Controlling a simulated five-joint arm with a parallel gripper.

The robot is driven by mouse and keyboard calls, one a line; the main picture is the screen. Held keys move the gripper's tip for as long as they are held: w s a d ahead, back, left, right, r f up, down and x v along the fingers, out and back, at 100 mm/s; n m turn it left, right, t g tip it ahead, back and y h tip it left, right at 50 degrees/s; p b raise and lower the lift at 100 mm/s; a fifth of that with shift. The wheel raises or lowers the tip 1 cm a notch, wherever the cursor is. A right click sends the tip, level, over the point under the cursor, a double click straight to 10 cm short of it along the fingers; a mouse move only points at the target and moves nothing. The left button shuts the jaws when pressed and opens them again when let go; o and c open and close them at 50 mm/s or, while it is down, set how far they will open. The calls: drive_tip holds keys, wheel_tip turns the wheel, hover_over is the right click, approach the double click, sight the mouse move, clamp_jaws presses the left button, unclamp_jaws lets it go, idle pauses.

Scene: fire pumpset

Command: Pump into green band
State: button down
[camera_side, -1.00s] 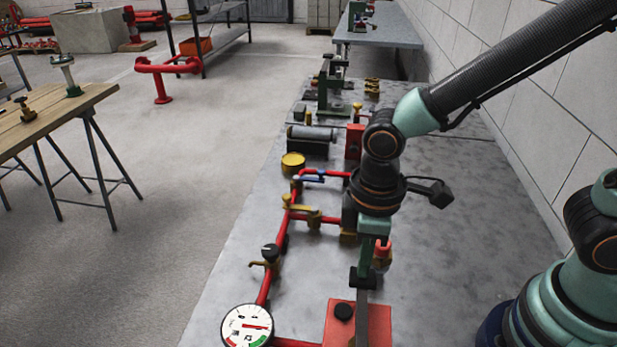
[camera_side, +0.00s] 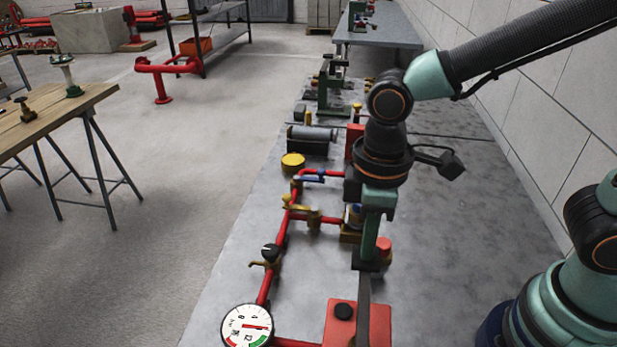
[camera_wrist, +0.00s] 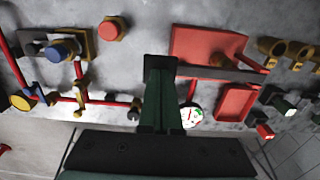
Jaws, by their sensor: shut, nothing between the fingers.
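The round white pressure gauge (camera_side: 247,326) is at the lower left of the bench in the side view. Its red needle points right, and a green band and a red band lie along its lower edge. The needle appears above the green band. The red pump base (camera_side: 341,318) carries a black knob, with a long grey pump lever (camera_side: 364,305) beside it. My gripper (camera_side: 370,264) is shut and empty, pointing down at the lever's far end; I cannot tell whether it touches. The wrist view shows the gripper (camera_wrist: 160,62) left of the lever (camera_wrist: 222,73) and gauge (camera_wrist: 192,117).
Red pipes with yellow valves (camera_side: 303,214) run along the bench left of my gripper. A red-capped fitting (camera_side: 384,245) stands close at its right. A yellow-topped can (camera_side: 293,163) and a grey cylinder (camera_side: 312,134) lie farther back. Bare bench (camera_side: 440,260) is on the right.

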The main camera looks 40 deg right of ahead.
sight(364, 265)
drive_tip(key=shift+f, duration=2.75)
drive_tip(key=shift+r, duration=2.75)
drive_tip(key=shift+r, duration=3)
